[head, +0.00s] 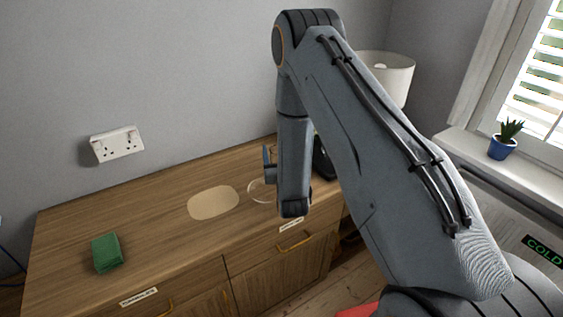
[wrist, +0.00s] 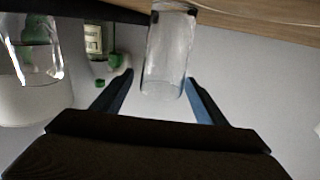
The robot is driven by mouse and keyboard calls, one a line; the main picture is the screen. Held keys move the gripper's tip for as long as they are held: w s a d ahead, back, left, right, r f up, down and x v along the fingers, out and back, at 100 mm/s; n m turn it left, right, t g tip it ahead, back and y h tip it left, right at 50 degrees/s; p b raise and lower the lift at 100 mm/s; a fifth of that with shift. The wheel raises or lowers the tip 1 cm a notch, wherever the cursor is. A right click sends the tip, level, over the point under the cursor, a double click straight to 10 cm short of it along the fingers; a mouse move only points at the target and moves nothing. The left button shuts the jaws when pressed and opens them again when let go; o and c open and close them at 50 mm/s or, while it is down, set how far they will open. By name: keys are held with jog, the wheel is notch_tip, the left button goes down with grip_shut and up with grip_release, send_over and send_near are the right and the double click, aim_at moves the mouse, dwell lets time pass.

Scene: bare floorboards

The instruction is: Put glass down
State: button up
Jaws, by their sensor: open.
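A clear glass (wrist: 170,60) stands in the middle of the wrist view, which looks upside down, with its base toward the wooden top. My gripper (wrist: 158,78) is open, with one finger to each side of the glass; I cannot tell whether either finger touches it. In the head view the glass (head: 260,191) is a faint clear outline on the dresser, just right of a beige oval mat (head: 213,203) and partly hidden by my arm. One finger of my gripper (head: 268,160) shows there; the rest is hidden.
A green folded block (head: 107,252) lies at the dresser's (head: 150,228) left. A white lamp (head: 385,75) stands behind my arm. The wrist view shows a clear vessel with green in it (wrist: 35,60) and a labelled bottle (wrist: 93,40).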

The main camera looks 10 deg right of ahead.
jog(key=shift+w+p, duration=0.85)
jog(key=shift+w, duration=1.35)
jog(key=shift+r, duration=0.1)
grip_shut()
jog(key=shift+r, duration=0.15)
